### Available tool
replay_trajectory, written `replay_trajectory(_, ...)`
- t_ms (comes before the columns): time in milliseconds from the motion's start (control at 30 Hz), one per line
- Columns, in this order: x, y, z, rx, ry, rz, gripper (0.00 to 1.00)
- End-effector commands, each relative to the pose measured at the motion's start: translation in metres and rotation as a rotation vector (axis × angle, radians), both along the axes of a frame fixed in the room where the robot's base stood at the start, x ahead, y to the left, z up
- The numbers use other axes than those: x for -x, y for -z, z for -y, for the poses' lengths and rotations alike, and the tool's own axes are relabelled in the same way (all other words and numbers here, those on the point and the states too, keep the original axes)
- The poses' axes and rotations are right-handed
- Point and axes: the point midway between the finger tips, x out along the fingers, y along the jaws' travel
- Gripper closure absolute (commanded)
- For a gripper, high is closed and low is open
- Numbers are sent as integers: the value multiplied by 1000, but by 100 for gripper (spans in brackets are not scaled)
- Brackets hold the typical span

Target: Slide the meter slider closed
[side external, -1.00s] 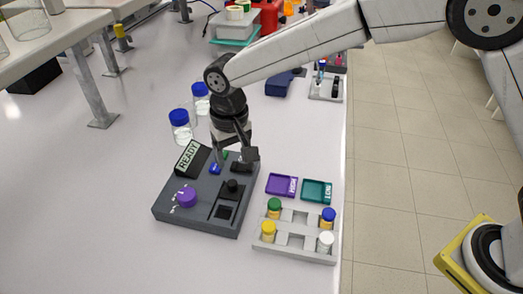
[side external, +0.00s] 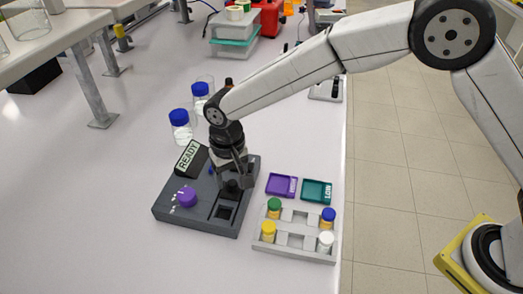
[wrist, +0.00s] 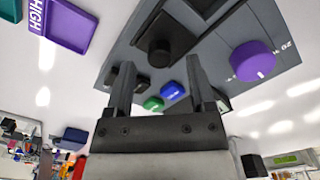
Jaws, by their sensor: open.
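The grey meter box (side external: 170,210) lies on the white bench, with a tilted display (side external: 187,157) reading READY. Its black slider knob (side external: 232,187) stands at the upper end of a dark slot (side external: 224,212) in the side view. In the wrist view the knob (wrist: 163,50) is just beyond my fingertips, roughly between them. My gripper (wrist: 158,78) is open and empty. In the side view my gripper (side external: 234,180) is low over the box, right at the knob; whether it touches is unclear.
A purple dial (side external: 186,197) sits left of the slot. Blue (wrist: 172,91) and green (wrist: 154,103) buttons lie below my fingers in the wrist view. Purple (side external: 282,185) and teal (side external: 317,190) trays and a vial rack (side external: 294,242) stand right. Blue-capped bottles (side external: 180,127) stand behind.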

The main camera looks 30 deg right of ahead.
Motion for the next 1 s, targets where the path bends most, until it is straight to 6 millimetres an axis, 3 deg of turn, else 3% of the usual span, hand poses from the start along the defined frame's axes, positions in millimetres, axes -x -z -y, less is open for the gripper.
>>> replay_trajectory(200,0,14,0,0,0,0,30)
replay_trajectory(500,0,16,0,0,0,0,30)
replay_trajectory(700,0,16,0,0,0,0,94)
replay_trajectory(733,0,16,0,0,0,0,100)
replay_trajectory(1000,0,16,0,-1,0,1,100)
